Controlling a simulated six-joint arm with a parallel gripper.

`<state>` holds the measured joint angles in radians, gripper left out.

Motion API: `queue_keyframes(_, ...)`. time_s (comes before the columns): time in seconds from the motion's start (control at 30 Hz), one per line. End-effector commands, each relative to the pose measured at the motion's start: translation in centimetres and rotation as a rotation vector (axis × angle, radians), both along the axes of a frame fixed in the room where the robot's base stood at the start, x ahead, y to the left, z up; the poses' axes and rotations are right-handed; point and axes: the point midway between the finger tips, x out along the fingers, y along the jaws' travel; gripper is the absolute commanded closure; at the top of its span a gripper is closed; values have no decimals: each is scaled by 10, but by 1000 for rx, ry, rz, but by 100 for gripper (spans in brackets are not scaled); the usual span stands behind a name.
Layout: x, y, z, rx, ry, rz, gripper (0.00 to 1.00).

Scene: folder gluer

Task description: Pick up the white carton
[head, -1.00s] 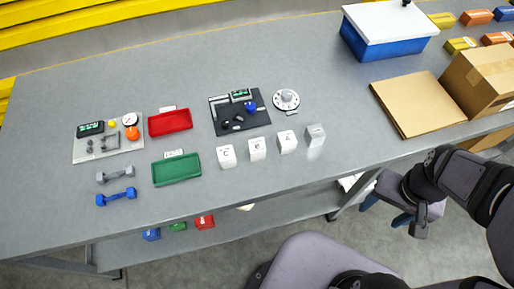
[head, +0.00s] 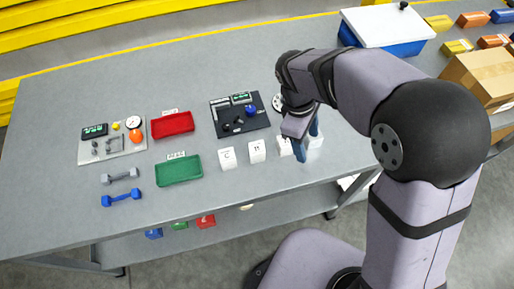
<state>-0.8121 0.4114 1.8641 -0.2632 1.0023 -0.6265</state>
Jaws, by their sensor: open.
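Several small white cartons stand in a row near the front edge of the table. The left one (head: 227,158), the second (head: 256,151) and the third (head: 285,147) carry dark marks on top. The right-end carton (head: 316,142) looked greyer earlier and is partly hidden behind my gripper. My gripper (head: 307,140) is open, its blue fingers pointing down over the right end of the row. One finger overlaps the gap between the third and right-end cartons in the picture. I cannot tell its height or whether it touches either. Nothing shows held.
A green tray (head: 179,169) and a red tray (head: 172,124) lie left of the cartons. A dark board (head: 224,119) lies behind them. A blue bin with a white lid (head: 387,26) and a cardboard box (head: 482,76) stand right. My arm hides the table's right part.

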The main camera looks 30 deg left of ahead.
Motion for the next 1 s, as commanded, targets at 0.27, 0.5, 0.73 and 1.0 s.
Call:
queue_keyframes(0.27, -43, 115, -1, -127, 9, 569, 42)
queue_keyframes(0.5, -63, 147, -3, -172, 7, 739, 42)
queue_keyframes(0.73, -62, 146, -9, -176, 8, 747, 42)
queue_keyframes(1.0, -58, 142, -23, -173, 7, 746, 42)
